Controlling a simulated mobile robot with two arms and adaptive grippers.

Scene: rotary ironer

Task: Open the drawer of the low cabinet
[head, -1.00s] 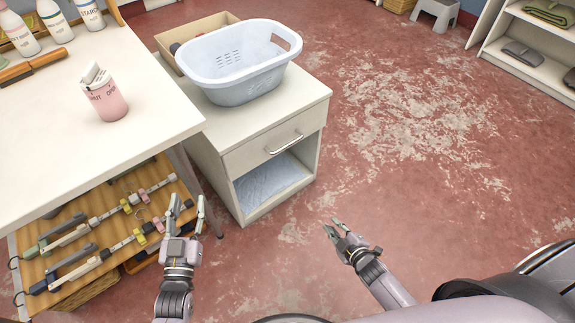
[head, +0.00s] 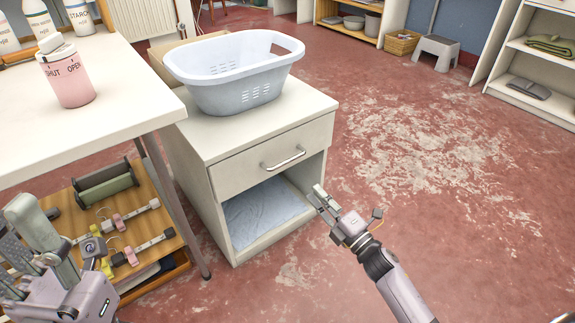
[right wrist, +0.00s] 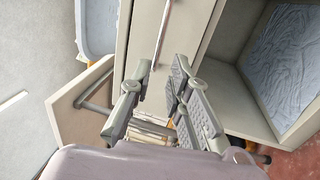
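The low cabinet (head: 193,180) is off-white, with a shut drawer (head: 240,172) above an open compartment. The drawer's metal bar handle (head: 284,158) runs across its front. My right gripper (head: 322,198) is in front of the cabinet, to the right of and below the handle, apart from it. In the right wrist view its fingers (right wrist: 158,95) are spread with nothing between them; the handle (right wrist: 161,35) shows beyond the gap, against the drawer front (right wrist: 190,25). My left gripper (head: 38,238) is at the lower left, by the table; its finger gap is unclear.
A pale laundry basket (head: 235,75) stands on the cabinet. A white table (head: 120,110) with a pink tin (head: 67,77) and bottles adjoins on the left, above a wooden shelf (head: 150,235). Folded blue cloth (head: 262,210) lies in the compartment. The floor at right is clear.

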